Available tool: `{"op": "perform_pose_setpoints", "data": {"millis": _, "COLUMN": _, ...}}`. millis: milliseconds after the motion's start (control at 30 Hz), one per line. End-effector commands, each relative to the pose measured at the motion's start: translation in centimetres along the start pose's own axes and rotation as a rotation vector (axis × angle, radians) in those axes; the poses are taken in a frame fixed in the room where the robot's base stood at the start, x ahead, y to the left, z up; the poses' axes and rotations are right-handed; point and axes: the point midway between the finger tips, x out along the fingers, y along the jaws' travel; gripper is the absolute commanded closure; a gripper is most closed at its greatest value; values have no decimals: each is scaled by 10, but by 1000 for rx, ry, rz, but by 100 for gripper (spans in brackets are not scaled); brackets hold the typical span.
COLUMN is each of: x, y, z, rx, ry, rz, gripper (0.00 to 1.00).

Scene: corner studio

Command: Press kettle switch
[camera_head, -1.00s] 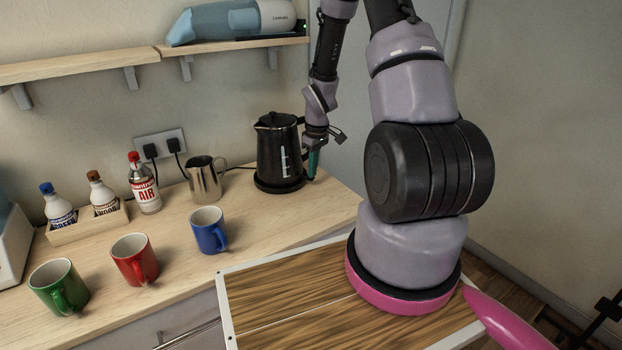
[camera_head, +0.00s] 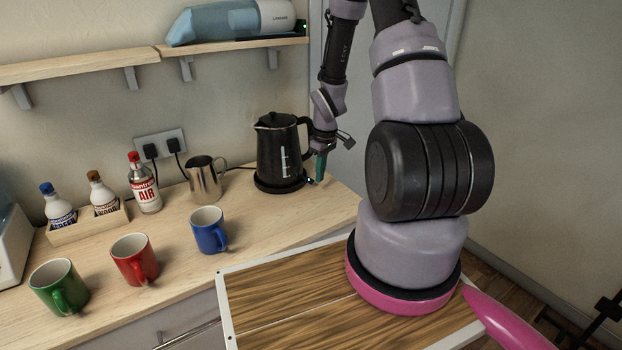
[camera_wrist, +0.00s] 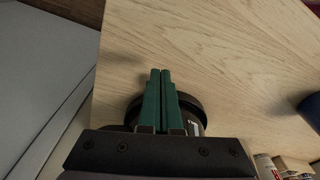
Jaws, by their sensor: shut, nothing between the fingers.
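The black kettle (camera_head: 277,152) stands upright on its round black base (camera_head: 272,187) at the back right of the counter. A small pale-blue spot, perhaps the switch (camera_head: 309,181), shows at the base's right edge. My gripper (camera_head: 320,178) points down just right of the base, with a small gap between them. Its green fingers are together and empty. In the wrist view, my gripper (camera_wrist: 160,74) lies in front of the dark round base (camera_wrist: 193,103), hiding its middle; the switch cannot be made out there.
A metal jug (camera_head: 205,180) stands left of the kettle, with a blue mug (camera_head: 208,232), a red mug (camera_head: 134,260) and a green mug (camera_head: 58,288) nearer. A shelf (camera_head: 230,47) hangs above. The counter's right edge is close to my gripper.

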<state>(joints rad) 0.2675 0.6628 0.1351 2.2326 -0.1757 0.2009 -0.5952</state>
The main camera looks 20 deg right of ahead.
Motion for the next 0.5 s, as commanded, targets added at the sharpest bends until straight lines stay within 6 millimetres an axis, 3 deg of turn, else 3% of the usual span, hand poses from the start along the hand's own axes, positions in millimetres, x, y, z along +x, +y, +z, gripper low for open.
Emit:
{"op": "perform_pose_setpoints", "data": {"millis": 333, "x": -4, "y": 0, "z": 1, "rx": -2, "ry": 2, "rz": 1, "gripper": 100}}
{"op": "perform_pose_setpoints", "data": {"millis": 500, "x": -27, "y": 1, "z": 0, "rx": -2, "ry": 5, "rz": 3, "gripper": 100}}
